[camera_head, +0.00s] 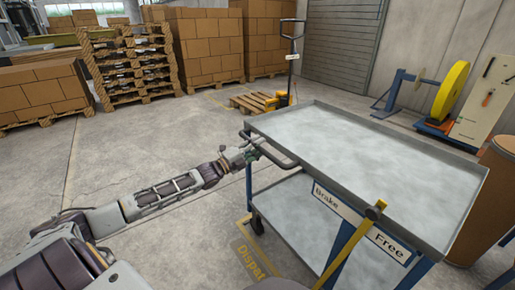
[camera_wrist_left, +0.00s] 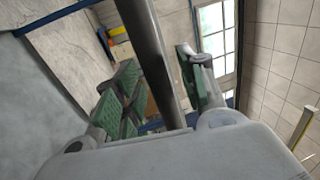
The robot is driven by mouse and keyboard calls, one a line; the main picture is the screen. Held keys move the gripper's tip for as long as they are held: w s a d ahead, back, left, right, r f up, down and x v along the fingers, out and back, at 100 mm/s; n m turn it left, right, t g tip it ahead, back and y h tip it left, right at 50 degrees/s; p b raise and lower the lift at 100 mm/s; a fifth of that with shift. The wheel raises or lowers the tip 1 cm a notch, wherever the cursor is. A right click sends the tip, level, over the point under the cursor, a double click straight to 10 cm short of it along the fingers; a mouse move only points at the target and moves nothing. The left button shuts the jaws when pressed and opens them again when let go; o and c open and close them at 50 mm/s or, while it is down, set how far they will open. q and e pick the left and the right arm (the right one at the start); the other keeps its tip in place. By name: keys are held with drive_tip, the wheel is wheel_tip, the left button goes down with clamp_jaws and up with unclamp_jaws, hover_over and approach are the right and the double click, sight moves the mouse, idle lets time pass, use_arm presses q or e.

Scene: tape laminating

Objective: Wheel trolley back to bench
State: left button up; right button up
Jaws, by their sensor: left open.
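The trolley (camera_head: 350,140) is a grey flat-topped cart with blue legs and a lower shelf, and its top is empty. A dark bar handle (camera_head: 276,160) sticks out from its left end. My left gripper (camera_head: 251,154) is at this handle. In the left wrist view, the dark bar (camera_wrist_left: 150,50) runs between the open green-padded fingers (camera_wrist_left: 162,78). A yellow lever (camera_head: 350,246) on the trolley's near side stands between the "Brake" (camera_head: 327,196) and "Free" (camera_head: 390,245) labels. My right gripper is out of view. No bench is clearly recognisable.
A yellow floor marking reading "Dispat" (camera_head: 250,258) lies beside the trolley's near left leg. Boxes on pallets (camera_head: 208,45) and a pallet jack (camera_head: 284,98) stand behind. A brown drum (camera_head: 492,205) stands close at the right. The floor at left is clear.

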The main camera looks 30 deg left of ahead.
use_arm(q)
clamp_jaws()
idle(0.3)
drive_tip(key=shift+s+d, duration=0.1)
drive_tip(key=shift+d, duration=0.1)
